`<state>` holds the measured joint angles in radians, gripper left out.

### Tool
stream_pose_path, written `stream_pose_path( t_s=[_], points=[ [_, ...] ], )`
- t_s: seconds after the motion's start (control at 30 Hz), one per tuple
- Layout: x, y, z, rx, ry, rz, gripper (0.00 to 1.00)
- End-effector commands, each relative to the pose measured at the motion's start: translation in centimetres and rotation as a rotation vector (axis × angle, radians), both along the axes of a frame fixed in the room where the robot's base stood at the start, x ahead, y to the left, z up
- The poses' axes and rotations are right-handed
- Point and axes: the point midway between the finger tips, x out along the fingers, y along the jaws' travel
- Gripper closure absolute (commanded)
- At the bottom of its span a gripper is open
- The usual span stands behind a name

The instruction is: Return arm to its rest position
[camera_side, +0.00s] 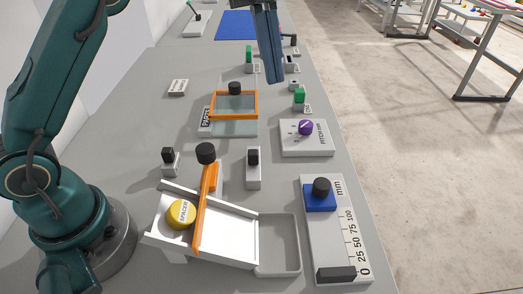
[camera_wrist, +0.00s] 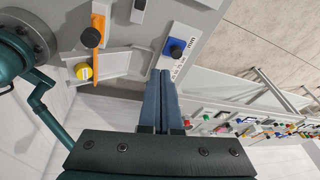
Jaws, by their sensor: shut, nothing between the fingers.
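My gripper (camera_side: 275,78) hangs at the top middle of the side view, above the far part of the bench, with its fingers together and nothing between them. In the wrist view its two blue-grey fingers (camera_wrist: 161,78) also lie side by side, closed and empty. The fingers appear clear of the bench. My gripper's wrist end is cut off by the top of the side view. My teal base and lower arm stand at the left.
Open floor lies right.

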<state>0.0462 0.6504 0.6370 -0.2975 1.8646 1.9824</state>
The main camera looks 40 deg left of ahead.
Motion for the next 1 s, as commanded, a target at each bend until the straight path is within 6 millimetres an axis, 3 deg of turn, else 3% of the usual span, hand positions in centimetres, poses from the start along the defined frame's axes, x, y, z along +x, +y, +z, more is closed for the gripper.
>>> stream_pose_path(
  t_s=[0.03,0.2,0.47,0.77,1.0],
  points=[
    [-0.9,0.3,1.4,0.006,-0.022,0.040,1.00],
    [-3.5,1.2,3.9,0.024,-0.063,0.236,1.00],
    [-8.3,2.9,4.8,0.022,-0.107,0.647,1.00],
    [-13.6,5.1,1.3,-0.050,-0.132,1.204,1.00],
    [-16.6,6.7,-4.2,-0.168,-0.102,1.684,1.00]
  ],
)
